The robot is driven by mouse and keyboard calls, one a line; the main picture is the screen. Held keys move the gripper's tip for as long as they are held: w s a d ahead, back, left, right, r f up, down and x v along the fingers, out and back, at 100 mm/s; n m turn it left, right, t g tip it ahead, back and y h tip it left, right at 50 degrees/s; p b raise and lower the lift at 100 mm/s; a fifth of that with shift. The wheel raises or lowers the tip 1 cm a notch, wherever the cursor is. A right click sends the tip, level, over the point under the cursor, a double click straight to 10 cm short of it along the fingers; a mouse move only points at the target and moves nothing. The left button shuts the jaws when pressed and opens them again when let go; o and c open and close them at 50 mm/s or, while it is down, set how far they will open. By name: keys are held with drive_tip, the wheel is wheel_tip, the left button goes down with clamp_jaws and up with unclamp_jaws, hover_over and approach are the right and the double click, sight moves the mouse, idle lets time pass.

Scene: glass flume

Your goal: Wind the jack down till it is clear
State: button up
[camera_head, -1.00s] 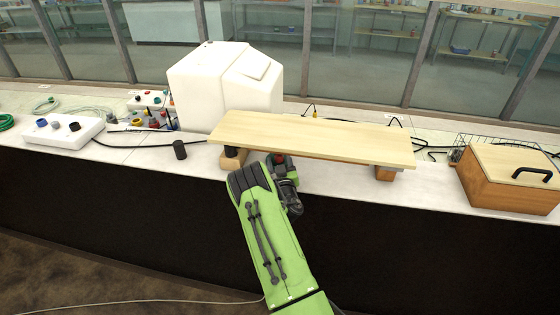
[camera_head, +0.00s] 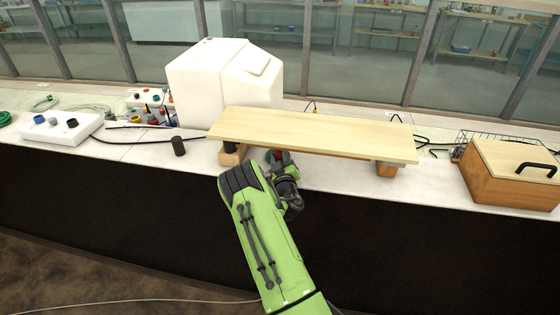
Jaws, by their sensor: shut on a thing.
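A pale wooden board (camera_head: 310,131) lies like a bridge on the counter, borne by a wooden block (camera_head: 232,155) at its left end and another block (camera_head: 387,170) at its right end. Dark pieces show between the board and both blocks. My gripper (camera_head: 276,157) is low at the board's front edge, right of the left block. It is shut on a small red and green part, seemingly the jack's knob (camera_head: 272,155). My wrist and the board hide most of the jack and the fingertips. I cannot tell whether the jack touches the board.
A white tank (camera_head: 225,85) stands behind the board's left half. A lidded wooden box (camera_head: 508,178) is at right. Cables run along the counter.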

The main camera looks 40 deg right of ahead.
drive_tip(key=o, duration=1.1)
drive_tip(key=shift+c, duration=0.2)
drive_tip(key=shift+s+a+f+b, duration=0.1)
drive_tip(key=shift+s+b, duration=0.15)
drive_tip(key=shift+b, duration=0.05)
drive_tip(key=b+v, duration=1.5)
drive_tip(key=b, duration=0.1)
drive_tip(key=shift+a, duration=0.2)
